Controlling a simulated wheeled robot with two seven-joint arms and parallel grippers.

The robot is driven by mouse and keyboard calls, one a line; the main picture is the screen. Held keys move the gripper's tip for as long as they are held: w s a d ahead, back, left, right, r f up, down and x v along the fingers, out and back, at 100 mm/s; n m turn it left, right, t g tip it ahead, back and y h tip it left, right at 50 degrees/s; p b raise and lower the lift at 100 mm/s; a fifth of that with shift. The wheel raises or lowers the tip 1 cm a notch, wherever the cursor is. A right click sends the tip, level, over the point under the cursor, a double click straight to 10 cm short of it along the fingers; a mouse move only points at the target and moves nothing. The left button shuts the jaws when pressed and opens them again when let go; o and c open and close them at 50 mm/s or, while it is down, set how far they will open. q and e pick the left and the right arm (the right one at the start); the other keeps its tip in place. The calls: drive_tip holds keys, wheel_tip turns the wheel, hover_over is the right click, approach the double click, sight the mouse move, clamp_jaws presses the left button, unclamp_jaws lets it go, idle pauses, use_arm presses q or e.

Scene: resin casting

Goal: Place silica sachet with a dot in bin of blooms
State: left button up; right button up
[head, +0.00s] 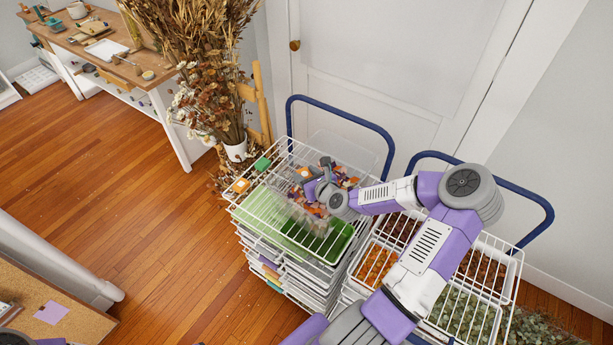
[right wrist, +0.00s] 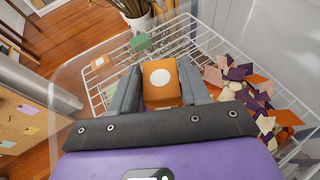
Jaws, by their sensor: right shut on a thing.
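My right gripper (head: 312,184) is shut on an orange sachet with a white dot (right wrist: 161,79), held between its two fingers in the right wrist view. In the head view the held sachet (head: 304,172) shows just left of the fingers, over the white wire basket (head: 232,207). A green sachet (head: 262,164) and another orange sachet with a pale mark (head: 241,186) are at that basket's left rim. In the right cart are bins of orange pieces (head: 374,264), dark red pieces, brown pieces (head: 485,270) and grey-green leaves (head: 458,308); I cannot tell which holds blooms. My left gripper is not in view.
Orange, purple and cream scraps (right wrist: 245,90) lie in the left basket beside the gripper. Blue cart handles (head: 340,113) rise behind. A vase of dried flowers (head: 235,150) stands behind left, near a wooden desk (head: 100,45). Floor at left is clear.

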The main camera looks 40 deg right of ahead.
drive_tip(key=shift+r, duration=0.1)
drive_tip(key=shift+f, duration=0.6)
drive_tip(key=o, duration=1)
drive_tip(key=shift+r, duration=0.15)
